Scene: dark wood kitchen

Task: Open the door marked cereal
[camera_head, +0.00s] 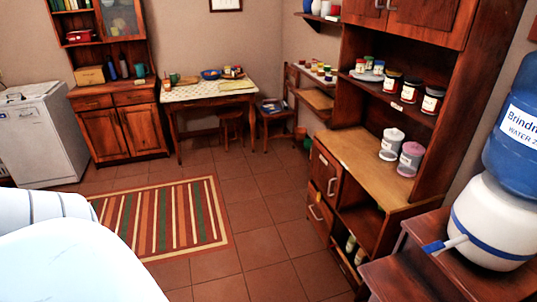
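No word "cereal" can be read on any door from here. A wooden cabinet (375,150) stands on the right. Its lower front has a door (326,174) with a metal handle, and it looks shut. A small pale label shows near it, too small to read. A drawer front (318,216) with a handle is below. Upper doors (415,17) with handles are at the top, cut by the picture edge, and look shut. Neither of my grippers is in view.
A striped rug (160,215) lies on the open tiled floor. A water dispenser (497,215) on a wooden stand is at right. A covered table (208,93), stool (231,121) and chair (273,112) stand at the back. A hutch (122,128) and white appliance (38,135) are at left.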

